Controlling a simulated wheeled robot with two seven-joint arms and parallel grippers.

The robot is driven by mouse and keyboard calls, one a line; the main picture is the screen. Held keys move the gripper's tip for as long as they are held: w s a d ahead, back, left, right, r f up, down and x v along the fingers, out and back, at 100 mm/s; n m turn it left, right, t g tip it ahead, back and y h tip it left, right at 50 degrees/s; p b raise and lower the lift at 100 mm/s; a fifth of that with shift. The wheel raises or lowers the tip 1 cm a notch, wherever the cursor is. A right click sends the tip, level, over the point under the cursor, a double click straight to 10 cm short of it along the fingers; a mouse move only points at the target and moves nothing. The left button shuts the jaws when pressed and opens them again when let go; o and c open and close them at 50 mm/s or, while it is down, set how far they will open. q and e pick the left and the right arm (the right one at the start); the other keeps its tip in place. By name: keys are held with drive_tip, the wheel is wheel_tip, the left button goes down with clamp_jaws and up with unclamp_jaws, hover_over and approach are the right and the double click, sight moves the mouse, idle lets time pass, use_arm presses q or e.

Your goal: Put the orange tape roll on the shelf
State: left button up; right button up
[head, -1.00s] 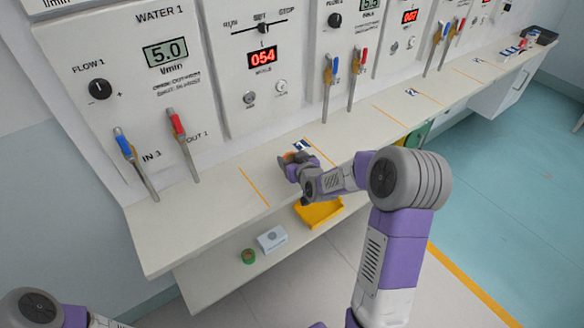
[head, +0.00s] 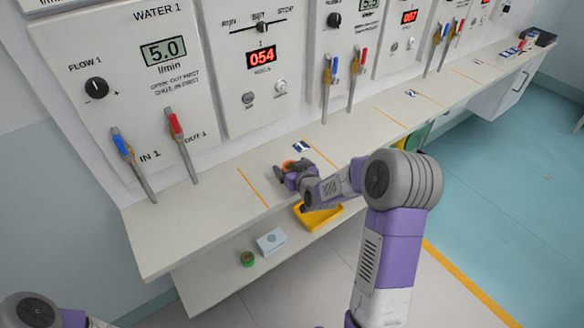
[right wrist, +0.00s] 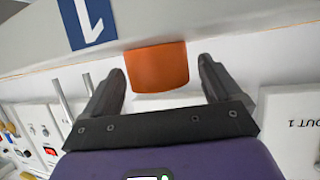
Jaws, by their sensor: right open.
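The orange tape roll (right wrist: 157,67) shows in the right wrist view between the two open fingers of my right gripper (right wrist: 154,76), near their tips. In the head view only a bit of its orange (head: 289,164) shows behind my right gripper (head: 282,173), which is low over the workbench near its front edge. I cannot tell whether the fingers touch the roll. The shelf (head: 215,281) is the lower white board under the bench. My left gripper is out of view; only part of my left arm shows at the bottom left.
On the shelf are a green tape roll (head: 247,259), a small pale box (head: 271,241) and a yellow tray (head: 319,217). A blue label marked 1 (head: 301,147) lies on the bench (head: 205,216). Valves with red and blue handles stand along the panels. The shelf's left part is clear.

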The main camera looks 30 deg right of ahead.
drive_tip(key=shift+r, duration=0.2)
drive_tip(key=p+v, duration=0.2)
drive_tip(key=v, duration=1)
